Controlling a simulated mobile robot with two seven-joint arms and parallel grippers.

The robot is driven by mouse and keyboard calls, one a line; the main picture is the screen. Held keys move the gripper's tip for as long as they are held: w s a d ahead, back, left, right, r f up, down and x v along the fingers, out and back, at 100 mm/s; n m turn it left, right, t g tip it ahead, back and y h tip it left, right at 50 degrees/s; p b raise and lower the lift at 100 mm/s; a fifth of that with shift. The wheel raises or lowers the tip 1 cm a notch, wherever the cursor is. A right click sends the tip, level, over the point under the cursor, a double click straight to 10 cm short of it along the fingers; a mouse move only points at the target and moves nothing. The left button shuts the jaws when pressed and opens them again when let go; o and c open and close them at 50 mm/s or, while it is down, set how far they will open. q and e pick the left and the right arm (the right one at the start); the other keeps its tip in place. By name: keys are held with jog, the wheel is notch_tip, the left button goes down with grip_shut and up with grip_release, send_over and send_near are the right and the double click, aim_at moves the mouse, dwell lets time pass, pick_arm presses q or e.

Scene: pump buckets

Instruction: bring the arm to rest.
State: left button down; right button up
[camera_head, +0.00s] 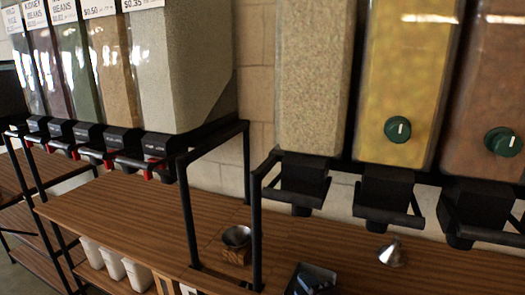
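A dark blocky shape at the bottom edge, right of centre, looks like part of my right gripper (313,281). It shows low in front of the wooden shelf (110,205). Its fingers cannot be made out, so I cannot tell whether it is open or shut, or whether it holds anything. My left gripper is not in view.
Bulk dispensers with black spouts stand in a left row (105,70) and a right row (410,80). Black frame posts (190,215) rise between them. A metal bowl (236,236) on a wooden block, a metal funnel (392,254) and white containers (112,264) are below.

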jog(key=s+d+f+m+h, duration=0.1)
jog(key=m, duration=0.1)
jog(key=s+d+f+m+g+h, duration=0.1)
jog(key=s+d+m, duration=0.1)
jog(key=s+d+f+m+g+h, duration=0.1)
jog(key=s, duration=0.1)
jog(key=shift+d+f+m+h, duration=0.25)
jog(key=shift+f+m+h, duration=0.05)
jog(key=shift+m, duration=0.1)
jog(key=s+d+f+m+g+h, duration=0.1)
jog(key=s+d+m+g+h, duration=0.25)
jog(key=s, duration=0.55)
jog(key=s+d+f+m+g, duration=0.1)
jog(key=s+d+m+g, duration=0.2)
jog(key=s+d+m, duration=0.35)
jog(key=s+d+f+m+g+h, duration=0.1)
jog(key=s+d+m+g+h, duration=0.25)
jog(key=s, duration=0.75)
jog(key=w+f+t+y, duration=0.2)
jog(key=w+f+t, duration=0.5)
jog(key=f, duration=0.3)
jog(key=shift+w+a+f+m+t+y, duration=0.25)
jog(key=shift+w+f+m+t+y, duration=0.15)
jog(key=shift+m+t, duration=0.1)
